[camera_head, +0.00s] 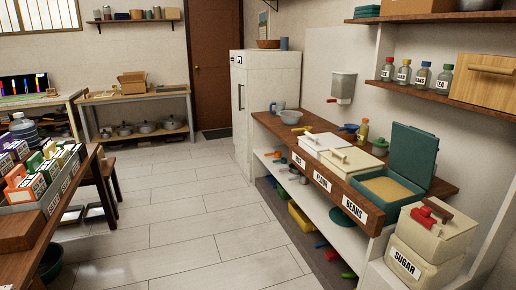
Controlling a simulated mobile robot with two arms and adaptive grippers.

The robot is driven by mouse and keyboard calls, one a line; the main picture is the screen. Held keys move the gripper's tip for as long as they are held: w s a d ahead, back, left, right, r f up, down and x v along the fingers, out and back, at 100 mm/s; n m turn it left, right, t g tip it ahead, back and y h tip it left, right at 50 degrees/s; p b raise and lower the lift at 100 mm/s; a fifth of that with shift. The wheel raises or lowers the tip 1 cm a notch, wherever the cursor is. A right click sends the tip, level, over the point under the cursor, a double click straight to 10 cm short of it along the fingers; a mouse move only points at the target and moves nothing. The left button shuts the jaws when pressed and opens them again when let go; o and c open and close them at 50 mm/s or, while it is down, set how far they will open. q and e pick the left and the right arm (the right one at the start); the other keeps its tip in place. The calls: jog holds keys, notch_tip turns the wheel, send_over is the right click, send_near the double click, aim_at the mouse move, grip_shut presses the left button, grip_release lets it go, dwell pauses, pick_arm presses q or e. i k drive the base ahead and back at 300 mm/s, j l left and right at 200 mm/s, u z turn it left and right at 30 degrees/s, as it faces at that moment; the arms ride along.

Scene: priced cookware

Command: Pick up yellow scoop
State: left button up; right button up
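A small yellow-orange handled thing (302,129), which looks like a scoop, lies on the wooden counter (262,118) behind the white lidded bins. It is too small to make out its bowl. A larger yellow object (300,217) lies on the low shelf under the counter; I cannot tell whether it is a scoop. A red scoop (424,214) rests on the sugar bin (412,262), and a blue scoop-like thing (348,127) lies at the back of the counter. Neither of my grippers is in view.
An open teal bin (414,152) with tan contents stands at the counter's near end. Labelled jars (403,73) stand on a wall shelf. A table with boxes (32,188) is at the left. The tiled floor (190,205) between them is clear.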

aim_at(309, 129)
jog(key=i+u, duration=0.3)
jog(key=i, duration=1.05)
